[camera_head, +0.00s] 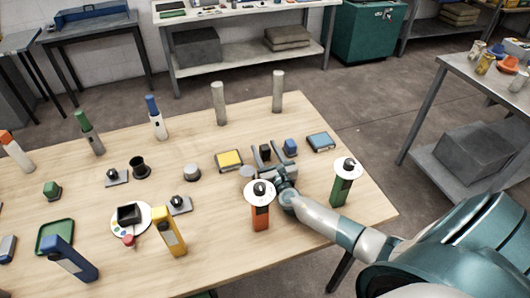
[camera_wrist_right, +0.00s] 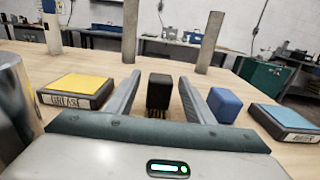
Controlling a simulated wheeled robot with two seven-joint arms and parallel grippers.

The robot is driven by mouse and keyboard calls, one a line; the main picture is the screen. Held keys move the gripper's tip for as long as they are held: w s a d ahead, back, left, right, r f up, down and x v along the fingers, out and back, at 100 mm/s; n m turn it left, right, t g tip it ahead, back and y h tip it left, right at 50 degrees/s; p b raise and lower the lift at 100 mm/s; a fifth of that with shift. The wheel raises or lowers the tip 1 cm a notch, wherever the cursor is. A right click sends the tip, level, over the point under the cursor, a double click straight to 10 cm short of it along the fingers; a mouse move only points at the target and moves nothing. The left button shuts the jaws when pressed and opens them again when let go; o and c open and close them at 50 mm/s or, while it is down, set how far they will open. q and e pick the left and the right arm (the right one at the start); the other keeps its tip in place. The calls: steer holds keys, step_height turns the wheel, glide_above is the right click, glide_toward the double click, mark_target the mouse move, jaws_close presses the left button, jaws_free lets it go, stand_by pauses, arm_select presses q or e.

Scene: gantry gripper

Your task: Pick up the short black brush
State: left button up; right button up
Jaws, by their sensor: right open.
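The short black brush (camera_wrist_right: 159,92) stands upright on the table, black on top with yellowish bristles at its foot. In the head view the brush (camera_head: 265,152) is a small dark block between the fingers of my right gripper (camera_head: 267,156). In the right wrist view my right gripper (camera_wrist_right: 158,98) is open, with one finger on each side of the brush and a gap showing on both sides. My left gripper is not in view.
A blue block (camera_wrist_right: 224,104) stands just right of the right finger. A yellow-topped box (camera_wrist_right: 76,88) is at left, a blue-topped box (camera_head: 320,142) at right. Orange (camera_head: 260,212) and green (camera_head: 341,188) holders with white discs flank my right arm. Two grey posts (camera_head: 219,103) stand behind.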

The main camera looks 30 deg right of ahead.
mark_target(265, 147)
stand_by(0.3)
steer(key=c, duration=1.1)
steer(key=shift+r, duration=0.1)
step_height(265, 147, up, 10)
steer(key=shift+f+p, duration=0.15)
steer(key=shift+p, duration=0.95)
steer(key=shift+r, duration=0.2)
